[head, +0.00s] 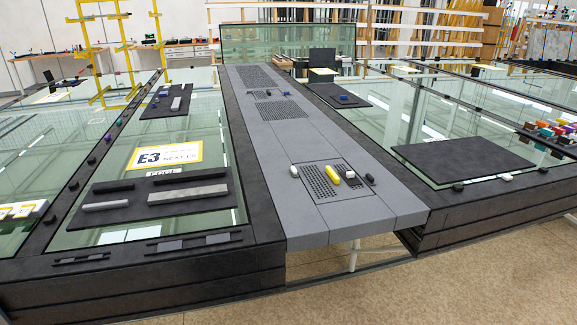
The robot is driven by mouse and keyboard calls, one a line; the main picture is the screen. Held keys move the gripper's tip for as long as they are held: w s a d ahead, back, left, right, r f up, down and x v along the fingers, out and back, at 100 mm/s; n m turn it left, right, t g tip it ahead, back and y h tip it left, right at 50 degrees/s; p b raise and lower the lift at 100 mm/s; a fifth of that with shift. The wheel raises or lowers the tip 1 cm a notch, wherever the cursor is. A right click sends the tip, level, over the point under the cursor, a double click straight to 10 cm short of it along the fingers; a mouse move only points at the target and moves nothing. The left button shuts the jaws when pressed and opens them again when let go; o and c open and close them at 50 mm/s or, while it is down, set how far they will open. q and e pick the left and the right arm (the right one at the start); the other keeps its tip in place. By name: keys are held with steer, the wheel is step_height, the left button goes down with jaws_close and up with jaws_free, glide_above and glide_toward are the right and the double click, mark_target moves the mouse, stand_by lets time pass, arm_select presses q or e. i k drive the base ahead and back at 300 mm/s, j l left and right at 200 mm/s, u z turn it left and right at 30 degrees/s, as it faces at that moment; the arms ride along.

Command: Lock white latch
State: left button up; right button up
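A small white piece (505,177) sits on the dark front edge of the right glazed frame (480,205), between similar black pieces (458,187). Another small white piece (294,171) lies on the grey centre panel, left of a yellow piece (333,175). I cannot tell which of these is the white latch, and both are too small to show whether they are locked. Neither of my grippers is in view.
A grey walkway panel (275,145) runs between the glazed frames. A dark board (460,160) lies on the right glass. Another board with several bars (150,205) and a yellow E3 sign (165,156) are on the left. Tan floor (490,265) is open in front.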

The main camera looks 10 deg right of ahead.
mark_target(293, 171)
steer(key=i+z, duration=0.15)
steer(key=z, duration=0.25)
steer(key=i+z, duration=0.15)
steer(key=z, duration=0.2)
steer(key=i+j+z, duration=0.1)
steer(key=z, duration=0.3)
steer(key=i+j+z, duration=0.1)
steer(key=z, duration=0.25)
steer(key=j, duration=0.1)
